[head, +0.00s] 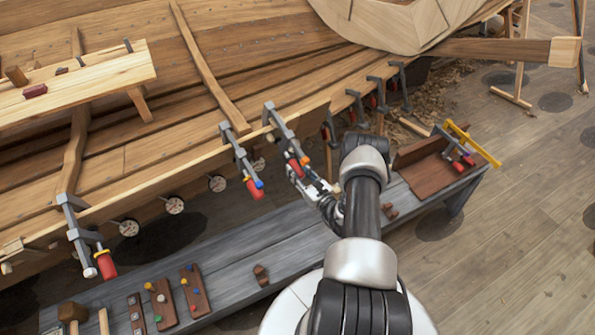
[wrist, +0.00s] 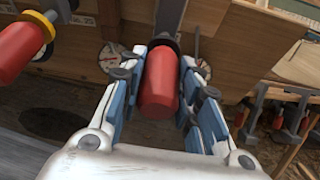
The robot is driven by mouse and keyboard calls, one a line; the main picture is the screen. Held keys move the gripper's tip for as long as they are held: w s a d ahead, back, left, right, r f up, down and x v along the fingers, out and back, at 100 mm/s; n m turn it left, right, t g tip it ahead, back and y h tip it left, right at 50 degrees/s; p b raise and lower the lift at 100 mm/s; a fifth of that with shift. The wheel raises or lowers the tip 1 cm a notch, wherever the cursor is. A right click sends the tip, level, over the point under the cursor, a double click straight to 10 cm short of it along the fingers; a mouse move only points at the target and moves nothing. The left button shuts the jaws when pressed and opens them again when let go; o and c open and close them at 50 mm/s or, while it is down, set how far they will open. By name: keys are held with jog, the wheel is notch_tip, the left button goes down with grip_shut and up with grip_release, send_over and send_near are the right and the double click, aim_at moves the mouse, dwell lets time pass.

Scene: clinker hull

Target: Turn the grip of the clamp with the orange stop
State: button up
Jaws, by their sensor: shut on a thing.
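The clamp with the orange stop (head: 306,160) hangs on the hull's plank edge near the middle of the head view. Its grey bar (head: 279,122) reaches over the edge. Its red grip (head: 295,167) points down toward my gripper (head: 304,180). In the wrist view the red grip (wrist: 160,85) stands between the blue pads of my gripper (wrist: 158,112), which is shut on it. The orange stop is not visible in the wrist view.
Another red-gripped clamp (head: 106,264) hangs farther left, and several to the right. A grey bench (head: 225,262) runs below, holding boards and a brown tray (head: 428,178).

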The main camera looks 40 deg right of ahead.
jog(key=c, duration=0.4)
jog(key=shift+b, duration=0.4)
jog(key=m+y+b, duration=0.2)
jog(key=b, duration=0.2)
jog(key=shift+f, duration=0.2)
jog(key=m+y+b, duration=0.1)
jog(key=m+b, duration=0.1)
jog(key=b, duration=0.1)
jog(key=shift+t+y, duration=0.3)
jog(key=shift+r+m+y+b, duration=0.1)
jog(key=shift+m+y+b, duration=0.45)
jog(key=shift+b, duration=0.5)
